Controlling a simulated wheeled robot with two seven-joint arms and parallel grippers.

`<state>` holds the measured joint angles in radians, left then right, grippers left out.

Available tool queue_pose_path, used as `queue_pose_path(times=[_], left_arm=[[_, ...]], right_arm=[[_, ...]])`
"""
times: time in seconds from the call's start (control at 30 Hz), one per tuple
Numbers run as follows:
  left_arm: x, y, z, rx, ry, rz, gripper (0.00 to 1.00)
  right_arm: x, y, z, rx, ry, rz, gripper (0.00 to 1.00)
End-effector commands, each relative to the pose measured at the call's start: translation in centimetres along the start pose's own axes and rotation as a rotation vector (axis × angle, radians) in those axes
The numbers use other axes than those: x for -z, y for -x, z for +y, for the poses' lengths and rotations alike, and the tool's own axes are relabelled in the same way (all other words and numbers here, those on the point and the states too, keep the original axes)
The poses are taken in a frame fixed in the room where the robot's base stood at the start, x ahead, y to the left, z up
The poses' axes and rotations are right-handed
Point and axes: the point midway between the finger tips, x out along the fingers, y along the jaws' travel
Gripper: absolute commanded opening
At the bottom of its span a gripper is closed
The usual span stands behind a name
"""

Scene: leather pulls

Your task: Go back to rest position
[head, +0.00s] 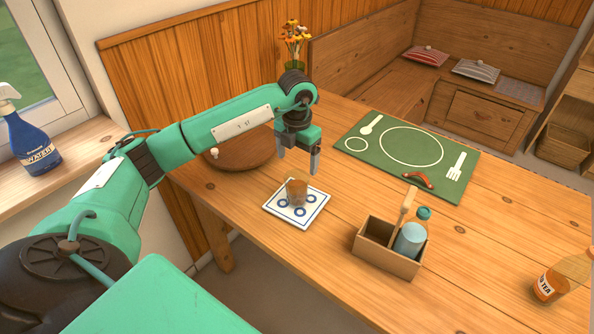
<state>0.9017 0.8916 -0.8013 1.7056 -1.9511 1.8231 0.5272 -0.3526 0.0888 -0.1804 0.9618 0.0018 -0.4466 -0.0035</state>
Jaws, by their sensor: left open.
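My left gripper (298,160) hangs above the wooden table, fingers pointing down, open and empty. It is a little behind and above a small cup with amber contents (297,190). The cup stands upright on a white tile with blue rings (296,216). The green left arm reaches in from the left over the table's edge. My right gripper is not in view.
A green placemat (372,165) with a curved red-brown item (417,180) lies at the back right. A round board (240,152) lies under the arm. A tea bottle (562,277) stands right; flowers (294,40) stand behind.

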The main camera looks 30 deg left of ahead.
Motion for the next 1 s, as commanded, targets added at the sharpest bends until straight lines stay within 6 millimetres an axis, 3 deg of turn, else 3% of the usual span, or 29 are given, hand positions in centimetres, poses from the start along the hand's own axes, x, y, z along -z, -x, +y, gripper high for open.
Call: queue_pose_path(times=[0.33,0.67,1.0], left_arm=[[0.0,0.7,0.0,-0.001,0.000,0.001,0.86],[0.0,0.9,0.0,0.000,0.000,0.000,0.86],[0.0,6.4,0.0,0.000,0.000,0.000,0.86]], right_arm=[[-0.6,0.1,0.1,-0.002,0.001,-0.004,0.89],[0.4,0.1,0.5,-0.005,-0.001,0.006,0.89],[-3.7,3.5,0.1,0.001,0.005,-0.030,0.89]])
